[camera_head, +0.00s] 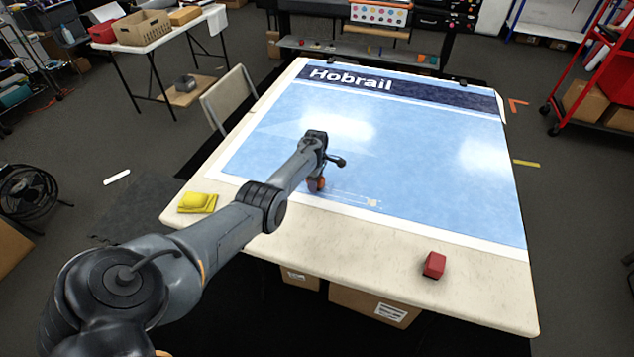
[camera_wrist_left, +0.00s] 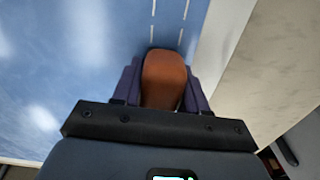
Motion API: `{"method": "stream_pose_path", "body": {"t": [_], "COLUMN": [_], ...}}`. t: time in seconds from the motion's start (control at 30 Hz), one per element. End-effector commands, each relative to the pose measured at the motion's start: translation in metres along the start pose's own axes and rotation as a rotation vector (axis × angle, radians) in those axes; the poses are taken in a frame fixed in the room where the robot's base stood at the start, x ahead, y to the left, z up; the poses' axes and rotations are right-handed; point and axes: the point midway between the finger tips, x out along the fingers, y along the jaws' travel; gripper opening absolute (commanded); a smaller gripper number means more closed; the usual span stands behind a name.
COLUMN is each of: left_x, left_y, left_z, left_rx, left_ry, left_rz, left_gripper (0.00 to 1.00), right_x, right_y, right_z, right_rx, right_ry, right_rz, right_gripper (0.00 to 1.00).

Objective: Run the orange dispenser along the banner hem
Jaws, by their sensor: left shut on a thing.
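The blue banner (camera_head: 410,150) lies flat on the table, with "Hobrail" in white on a dark band along its far edge. Its near edge has a white border, with thin pale lines on the blue beside it. My left gripper (camera_head: 316,184) is at this near edge, left of the middle. It is shut on the orange dispenser (camera_head: 319,183), which is mostly hidden by my arm in the head view. In the left wrist view the dispenser (camera_wrist_left: 164,80) sits between the two fingers, with pale dashed lines beyond it. I cannot tell whether it touches the banner. My right gripper is not in view.
A yellow object (camera_head: 197,203) lies on the left corner of the pale table (camera_head: 480,288). A red block (camera_head: 434,265) lies near the front edge, to the right. A chair (camera_head: 228,97) stands at the table's left side. The banner's middle is clear.

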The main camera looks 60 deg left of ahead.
Motion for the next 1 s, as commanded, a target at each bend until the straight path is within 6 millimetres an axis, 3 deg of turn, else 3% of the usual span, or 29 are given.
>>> {"method": "stream_pose_path", "body": {"t": [0.13, 0.7, 1.0], "left_x": [-0.025, -0.076, -0.084], "left_y": [-0.002, -0.002, -0.002], "left_z": [0.001, 0.002, 0.002], "left_rx": [-0.002, -0.001, 0.001], "left_ry": [-0.008, -0.009, -0.009], "left_rz": [0.005, 0.001, 0.000], "left_gripper": [0.04, 0.04, 0.04], "right_x": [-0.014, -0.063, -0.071], "right_y": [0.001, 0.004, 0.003], "right_z": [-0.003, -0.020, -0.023], "right_rx": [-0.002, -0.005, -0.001], "right_ry": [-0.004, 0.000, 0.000], "right_rz": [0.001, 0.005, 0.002], "right_gripper": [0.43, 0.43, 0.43]}}
